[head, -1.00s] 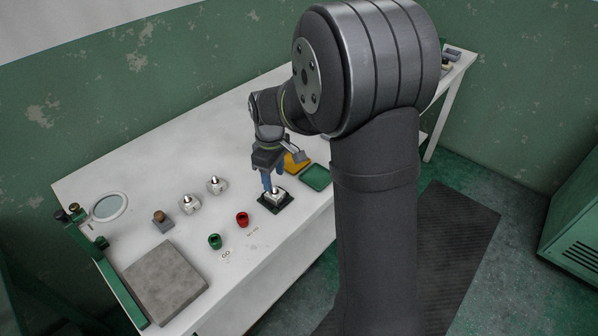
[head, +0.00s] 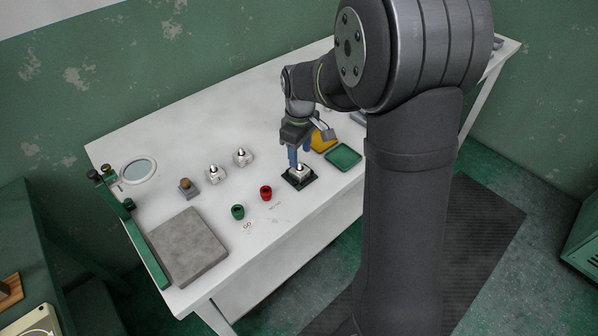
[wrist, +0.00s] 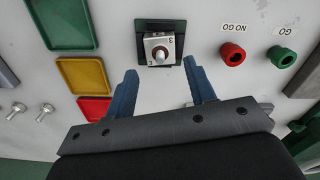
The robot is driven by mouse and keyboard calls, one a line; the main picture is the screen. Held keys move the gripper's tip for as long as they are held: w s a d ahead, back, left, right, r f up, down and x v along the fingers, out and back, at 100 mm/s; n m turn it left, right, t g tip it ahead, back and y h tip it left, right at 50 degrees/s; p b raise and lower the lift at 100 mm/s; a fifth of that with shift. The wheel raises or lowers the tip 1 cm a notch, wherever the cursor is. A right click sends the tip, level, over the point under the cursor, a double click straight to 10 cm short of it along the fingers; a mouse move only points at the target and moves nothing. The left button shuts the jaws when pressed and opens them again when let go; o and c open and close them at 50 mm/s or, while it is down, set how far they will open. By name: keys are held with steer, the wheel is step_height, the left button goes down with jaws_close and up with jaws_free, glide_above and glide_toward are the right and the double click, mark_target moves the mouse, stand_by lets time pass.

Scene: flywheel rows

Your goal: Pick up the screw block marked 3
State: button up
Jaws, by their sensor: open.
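In the head view the block (head: 299,170) stands on the same pad (head: 298,184). My gripper (wrist: 160,66) is open and empty, its two blue fingers spread to either side, with the block just beyond the tips. In the head view my gripper (head: 298,157) is close by the block and partly covers it. I cannot tell whether they touch.
Two similar blocks (head: 215,173) (head: 242,157) stand to the left, their marks unreadable. A red ring gauge (wrist: 233,54) and a green one (wrist: 283,57) are beside the pad. Green (wrist: 64,24), yellow (wrist: 84,76) and red (wrist: 95,109) trays lie on the other side.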

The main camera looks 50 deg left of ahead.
steer(key=o, duration=0.5)
steer(key=shift+c, duration=0.2)
step_height(320, 180, up, 11)
steer(key=m, duration=0.5)
glide_above(300, 169)
steer(key=f, duration=1.1)
steer(key=shift+d+f, duration=0.2)
steer(key=shift+f, duration=0.05)
steer(key=shift+w+a+f, duration=0.1)
steer(key=shift+a+f, duration=0.1)
steer(key=shift+f, duration=1.15)
steer(key=shift+w+a+f, duration=0.1)
steer(key=shift+a+f, duration=0.1)
steer(key=shift+f, duration=1.1)
